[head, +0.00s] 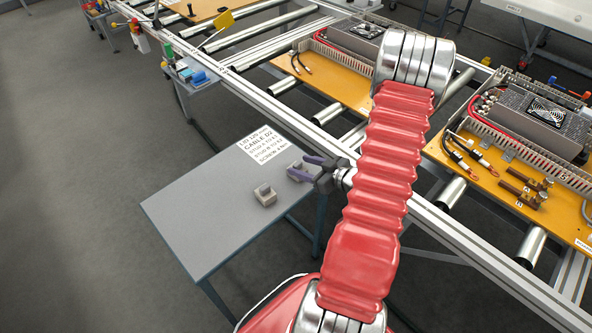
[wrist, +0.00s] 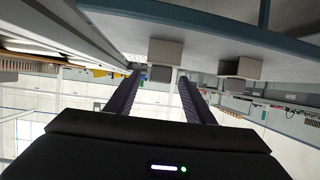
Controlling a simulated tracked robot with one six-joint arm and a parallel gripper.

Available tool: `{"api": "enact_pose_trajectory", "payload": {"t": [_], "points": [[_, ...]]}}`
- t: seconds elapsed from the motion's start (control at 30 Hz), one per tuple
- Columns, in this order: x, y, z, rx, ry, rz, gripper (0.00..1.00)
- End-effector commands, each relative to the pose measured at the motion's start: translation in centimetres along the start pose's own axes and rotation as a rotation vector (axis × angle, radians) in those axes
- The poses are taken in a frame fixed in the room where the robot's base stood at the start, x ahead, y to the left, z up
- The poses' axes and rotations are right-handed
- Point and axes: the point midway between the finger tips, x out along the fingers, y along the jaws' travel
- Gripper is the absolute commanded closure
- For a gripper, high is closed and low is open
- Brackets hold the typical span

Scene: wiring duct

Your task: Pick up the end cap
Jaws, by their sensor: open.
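Two small grey blocks stand on a grey side table (head: 200,215); I cannot tell for certain which is the end cap. One block (head: 264,194) stands apart, nearer the table's middle. The other block (head: 297,174) is at the tips of my gripper (head: 312,168), partly covered by it. In the wrist view, which is upside down, my gripper (wrist: 158,76) has its two dark fingers spread. One grey block (wrist: 165,50) lies ahead between the fingertips, and the other block (wrist: 240,68) is off to the right. Whether the fingers reach around the nearer block is unclear.
A printed sheet (head: 264,146) lies at the table's far edge. A metal rail and roller conveyor (head: 330,140) runs close beside the table. It carries orange boards (head: 340,80) with wiring ducts and electrical parts. The left part of the tabletop is clear.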

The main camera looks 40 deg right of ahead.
Motion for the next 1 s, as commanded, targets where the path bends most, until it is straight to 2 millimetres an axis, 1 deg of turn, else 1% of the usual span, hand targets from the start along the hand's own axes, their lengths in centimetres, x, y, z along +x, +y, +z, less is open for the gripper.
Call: {"api": "enact_pose_trajectory", "payload": {"t": [0.03,0.13,0.57,0.67,0.9,1.0], "points": [[0.6,-0.1,0.0,0.0,0.0,-0.003,0.52],[1.3,0.0,0.0,0.0,0.0,-0.001,0.52],[1.7,0.0,0.0,0.0,-0.001,0.0,0.52],[2.5,-0.1,0.0,0.0,-0.001,-0.002,0.52],[5.6,-0.1,-0.1,0.0,-0.001,-0.002,0.52],[6.4,-0.1,-0.1,0.001,-0.001,0.0,0.52]]}}
